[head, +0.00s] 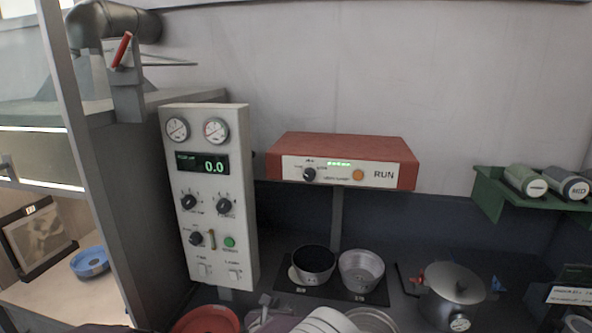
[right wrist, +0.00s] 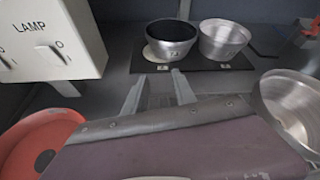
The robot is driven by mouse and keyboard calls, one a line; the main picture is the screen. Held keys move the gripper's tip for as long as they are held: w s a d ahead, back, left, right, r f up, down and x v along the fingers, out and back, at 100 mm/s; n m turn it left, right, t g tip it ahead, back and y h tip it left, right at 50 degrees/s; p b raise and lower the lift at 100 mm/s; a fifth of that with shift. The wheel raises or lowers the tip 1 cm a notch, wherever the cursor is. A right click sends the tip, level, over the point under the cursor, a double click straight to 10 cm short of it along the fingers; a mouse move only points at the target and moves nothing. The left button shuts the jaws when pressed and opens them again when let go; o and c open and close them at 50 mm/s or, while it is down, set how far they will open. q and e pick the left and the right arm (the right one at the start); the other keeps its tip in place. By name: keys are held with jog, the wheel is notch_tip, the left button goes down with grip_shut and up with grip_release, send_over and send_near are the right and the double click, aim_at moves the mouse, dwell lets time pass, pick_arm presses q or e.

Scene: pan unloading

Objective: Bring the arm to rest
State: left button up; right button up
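My right gripper (right wrist: 158,78) shows in the right wrist view with its two grey fingers apart and nothing between them. In the head view it is low at the bottom edge (head: 274,302), partly cut off. A dark-lined pan (head: 314,262) and a silver pan (head: 361,268) stand side by side on a black mat (head: 337,293), ahead of the fingers and apart from them. They also show in the right wrist view as the dark-lined pan (right wrist: 171,48) and the silver pan (right wrist: 224,42). My left gripper is in neither view.
A red-orange dish (right wrist: 38,142) lies left of the gripper and a wide metal bowl (right wrist: 290,108) right of it. A panel with dials (head: 212,215) stands at left, a red RUN box (head: 340,150) behind. A lidded pot (head: 452,290) and green shelf (head: 490,205) are at right.

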jog(key=d+r+m+g+h, duration=0.2)
jog(key=d+r+m, duration=0.2)
jog(key=d, duration=0.6)
jog(key=d+r+m+g+h, duration=0.1)
jog(key=d+r+m+h, duration=0.2)
jog(key=d, duration=0.8)
jog(key=s+d+f+m+g, duration=0.1)
jog(key=s+d+m+g, duration=0.1)
jog(key=s+d+m, duration=0.1)
jog(key=s+d+f+m+g+y, duration=0.1)
jog(key=s+d+f+m+g, duration=0.1)
jog(key=s, duration=0.6)
jog(key=s+d+f+m+g+y, duration=0.1)
jog(key=s+d+f+m+g, duration=0.1)
jog(key=s+d+m, duration=0.3)
jog(key=shift+s+d+f+m+g, duration=0.15)
jog(key=shift+m+g, duration=0.2)
jog(key=shift+m, duration=0.35)
jog(key=shift+s+d+f+m+g, duration=0.1)
jog(key=shift+m+g, duration=0.25)
jog(key=shift+m, duration=0.35)
jog(key=s+a+f+m+g+y, duration=0.1)
jog(key=s+a+f+m+y, duration=0.4)
jog(key=s+a+m, duration=0.4)
jog(key=a+m+y, duration=0.1)
jog(key=m, duration=0.6)
jog(key=shift+s+f+y, duration=0.2)
jog(key=shift+s+y, duration=0.1)
